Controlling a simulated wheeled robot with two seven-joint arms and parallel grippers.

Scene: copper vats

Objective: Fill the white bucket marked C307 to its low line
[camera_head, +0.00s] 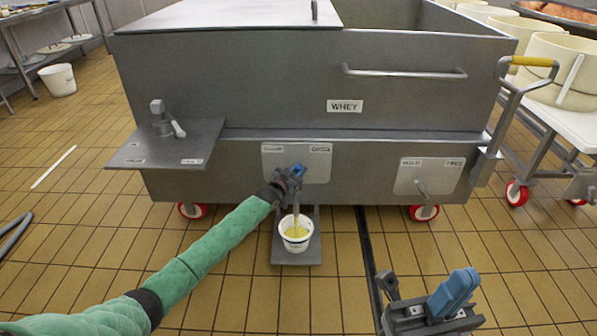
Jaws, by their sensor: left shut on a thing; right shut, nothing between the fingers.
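A white bucket (285,242) stands upright on a small grey shelf (297,257) under the front of the grey whey vat (250,85). Pale yellow liquid shows inside it, and its marking is too small to read. My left gripper (294,172) is above the bucket, shut on what looks like the valve handle, in front of a plate (318,165) with two small labels. The gripper hides most of the handle. A narrow spout or stream shows between gripper and bucket; I cannot tell which. My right gripper (456,290) is shut and empty at the lower right.
A second valve plate (429,177) is on the vat's right. A side shelf (165,145) juts out at the left. Another white bucket (58,80) stands on the floor at the far left. Cream tubs (558,70) stand on a trolley at the right.

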